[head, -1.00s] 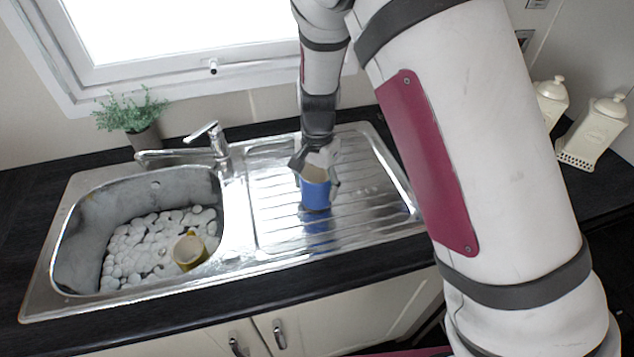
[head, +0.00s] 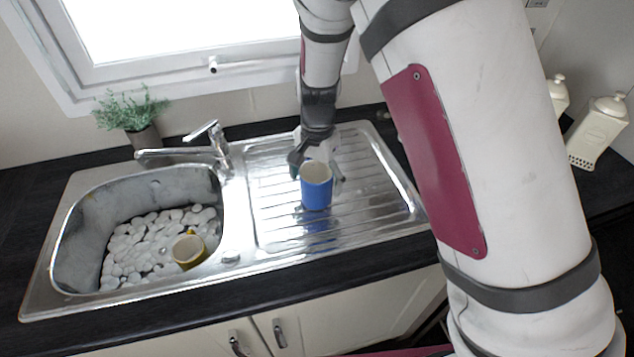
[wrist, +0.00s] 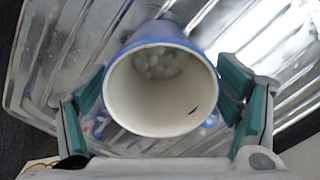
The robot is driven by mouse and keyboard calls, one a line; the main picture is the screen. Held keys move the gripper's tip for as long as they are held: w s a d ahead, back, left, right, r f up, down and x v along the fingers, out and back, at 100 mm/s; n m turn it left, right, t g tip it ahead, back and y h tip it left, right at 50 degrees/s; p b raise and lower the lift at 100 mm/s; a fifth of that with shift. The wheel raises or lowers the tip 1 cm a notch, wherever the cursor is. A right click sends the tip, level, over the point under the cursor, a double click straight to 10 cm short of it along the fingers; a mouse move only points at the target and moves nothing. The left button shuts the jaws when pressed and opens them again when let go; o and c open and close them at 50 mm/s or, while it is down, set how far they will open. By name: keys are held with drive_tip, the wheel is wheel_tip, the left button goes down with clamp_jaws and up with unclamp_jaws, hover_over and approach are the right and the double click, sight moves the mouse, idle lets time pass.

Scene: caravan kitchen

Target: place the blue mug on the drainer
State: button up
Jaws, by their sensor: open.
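The blue mug (head: 316,188) stands upright on the ribbed metal drainer (head: 274,229), right of the sink bowl. In the wrist view the mug (wrist: 161,88) shows its cream inside, with its mouth towards the camera. My gripper (head: 316,166) is just behind the mug in the head view. In the wrist view my gripper (wrist: 165,100) is open, with one green-padded finger on each side of the mug and gaps between the fingers and its wall. The mug's underside is hidden.
A yellow mug (head: 189,251) sits among white pebbles (head: 140,243) in the sink bowl. The tap (head: 207,140) and a potted plant (head: 134,117) stand behind the bowl. Cream canisters (head: 598,132) stand at the right. The drainer around the blue mug is clear.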

drive_tip(key=s+d+r+n+t+y, duration=0.1)
drive_tip(key=s+d+r, duration=0.2)
drive_tip(key=r, duration=0.6)
drive_tip(key=s+d+r+n, duration=0.1)
drive_tip(key=s+d+r, duration=0.15)
drive_tip(key=r, duration=0.75)
drive_tip(key=s+d+r+n+t, duration=0.2)
drive_tip(key=s+d, duration=0.3)
drive_tip(key=s, duration=0.4)
drive_tip(key=s+d+r+n+t+h, duration=0.1)
drive_tip(key=s+d+r+n+t, duration=0.1)
drive_tip(key=s+d+r, duration=0.3)
drive_tip(key=s+n, duration=0.1)
drive_tip(key=s, duration=0.3)
drive_tip(key=shift+s+r+n, duration=0.2)
drive_tip(key=shift+s+n, duration=0.15)
drive_tip(key=shift+n, duration=0.05)
